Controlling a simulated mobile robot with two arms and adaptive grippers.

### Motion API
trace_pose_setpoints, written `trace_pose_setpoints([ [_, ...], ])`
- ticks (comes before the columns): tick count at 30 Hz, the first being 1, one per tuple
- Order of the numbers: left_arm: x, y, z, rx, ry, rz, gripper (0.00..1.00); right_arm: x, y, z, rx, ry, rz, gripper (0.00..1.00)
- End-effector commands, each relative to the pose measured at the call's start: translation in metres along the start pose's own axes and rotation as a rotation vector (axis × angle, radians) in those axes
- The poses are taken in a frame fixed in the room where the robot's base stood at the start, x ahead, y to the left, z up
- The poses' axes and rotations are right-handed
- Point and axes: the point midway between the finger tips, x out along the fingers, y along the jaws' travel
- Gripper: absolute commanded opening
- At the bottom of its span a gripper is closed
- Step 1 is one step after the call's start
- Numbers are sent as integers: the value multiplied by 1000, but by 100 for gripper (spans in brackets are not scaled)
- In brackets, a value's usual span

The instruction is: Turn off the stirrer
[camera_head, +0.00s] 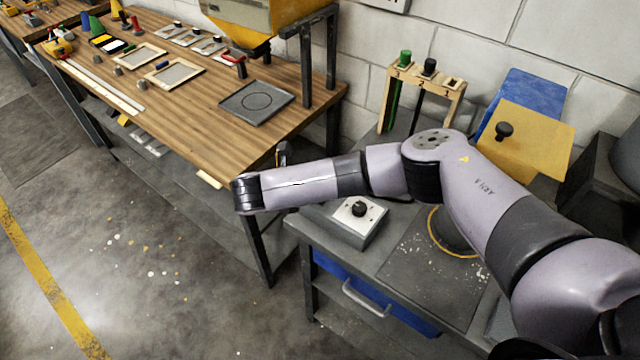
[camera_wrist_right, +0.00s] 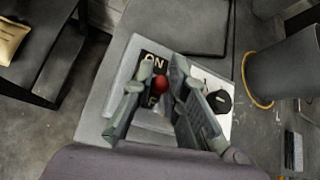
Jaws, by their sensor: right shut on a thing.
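In the right wrist view a light grey control box (camera_wrist_right: 127,65) carries a dark plate with the letters "ON" (camera_wrist_right: 154,60) and a red ball knob (camera_wrist_right: 160,84). A black round dial (camera_wrist_right: 220,101) sits on a white panel beside the plate. My right gripper (camera_wrist_right: 160,88) is shut on the red knob, one finger on each side. The fingers hide part of the lettering. In the head view the box (camera_head: 345,230) shows its black dial (camera_head: 359,209), while my right arm hides the red knob. My left gripper is in neither view.
A dark vessel (camera_wrist_right: 282,72) with an orange ring at its base stands right of the box in the wrist view. The grey bench (camera_head: 400,262) has a blue drawer below. A wooden workbench (camera_head: 190,110) and a rack (camera_head: 420,82) stand behind.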

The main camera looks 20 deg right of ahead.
Motion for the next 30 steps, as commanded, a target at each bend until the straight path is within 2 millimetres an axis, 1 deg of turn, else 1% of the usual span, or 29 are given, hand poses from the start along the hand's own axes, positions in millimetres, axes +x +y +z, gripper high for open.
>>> trace_pose_setpoints([
  [6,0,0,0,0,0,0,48,0,0,-1,-1,0,-1,0],
  [7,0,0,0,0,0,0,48,0,0,-1,-1,1,-1,14],
  [16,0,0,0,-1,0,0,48,0,0,-1,-1,1,-1,34],
  [26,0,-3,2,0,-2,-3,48,-1,0,0,-1,1,0,34],
  [29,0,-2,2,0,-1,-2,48,-10,1,-1,-1,2,3,34],
  [30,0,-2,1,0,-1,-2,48,-16,1,-1,-1,2,3,34],
])
